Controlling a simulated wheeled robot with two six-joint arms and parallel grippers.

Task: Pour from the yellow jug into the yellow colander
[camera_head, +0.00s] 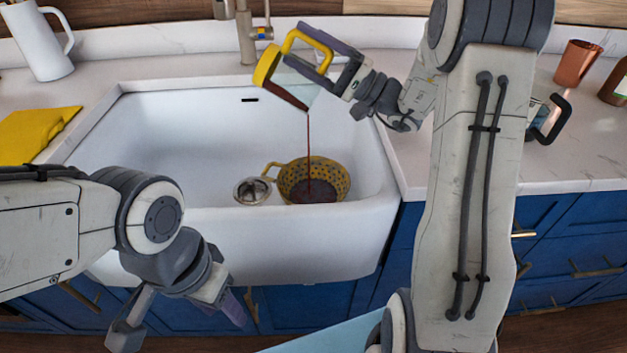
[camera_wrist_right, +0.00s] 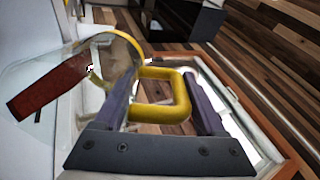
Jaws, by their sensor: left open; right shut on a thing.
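The yellow jug (camera_head: 267,65) has a clear body and yellow rim and handle. It is tilted above the sink, and a thin dark red stream falls from it. The stream lands in the yellow colander (camera_head: 328,178), a perforated bowl on the sink floor with dark red liquid in its bottom. My right gripper (camera_head: 322,50) is shut on the jug's handle; the right wrist view shows the yellow handle (camera_wrist_right: 165,113) between the fingers and red liquid in the tilted jug. My left gripper (camera_head: 185,318) is open and empty in front of the sink.
The white sink (camera_head: 170,130) holds a metal strainer (camera_head: 252,190) left of the colander. A faucet (camera_head: 247,35) stands behind. A copper cup (camera_head: 577,63), dark-handled item (camera_head: 551,121) and brown bottle (camera_head: 616,85) are at right.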

